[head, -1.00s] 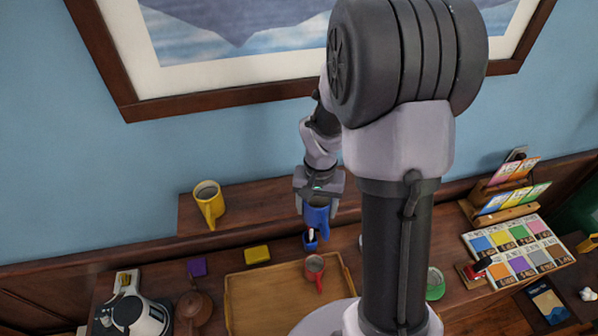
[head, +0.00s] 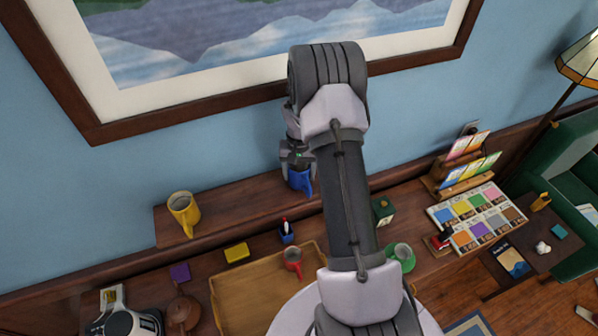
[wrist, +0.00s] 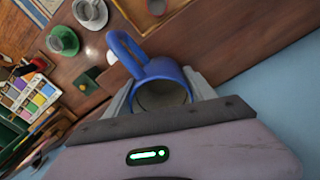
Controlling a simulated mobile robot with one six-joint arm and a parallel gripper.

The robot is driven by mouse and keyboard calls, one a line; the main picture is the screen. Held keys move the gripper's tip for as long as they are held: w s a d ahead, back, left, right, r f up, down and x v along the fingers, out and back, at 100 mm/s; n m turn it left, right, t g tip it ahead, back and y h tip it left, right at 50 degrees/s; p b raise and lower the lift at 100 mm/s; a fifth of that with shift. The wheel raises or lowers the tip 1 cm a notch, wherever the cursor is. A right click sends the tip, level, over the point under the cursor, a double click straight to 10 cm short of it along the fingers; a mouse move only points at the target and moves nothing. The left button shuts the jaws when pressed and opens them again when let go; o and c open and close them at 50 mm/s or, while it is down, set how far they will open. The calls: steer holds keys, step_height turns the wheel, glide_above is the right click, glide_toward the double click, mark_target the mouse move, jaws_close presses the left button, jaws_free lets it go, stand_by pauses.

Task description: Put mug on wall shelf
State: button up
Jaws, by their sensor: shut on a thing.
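The blue mug (head: 300,181) is upright in my gripper (head: 298,165), which is shut on it. It also shows in the wrist view (wrist: 160,85), open top toward the camera, with its handle pointing away from my gripper. In the head view the mug overlaps the back of the brown wooden wall shelf (head: 237,209), near the wall. I cannot tell whether its base touches the shelf. A yellow mug (head: 183,210) stands at the shelf's left end.
Bare shelf lies between the two mugs. Below are a wooden tray (head: 255,292), a red mug (head: 292,260), a yellow block (head: 237,253) and a small blue holder (head: 286,236). A framed picture (head: 290,96) hangs above. My arm hides the shelf's right part.

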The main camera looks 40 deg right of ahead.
steer(key=shift+f+b, duration=0.2)
steer(key=shift+b, duration=0.1)
steer(key=o, duration=1.7)
steer(key=shift+r, duration=0.15)
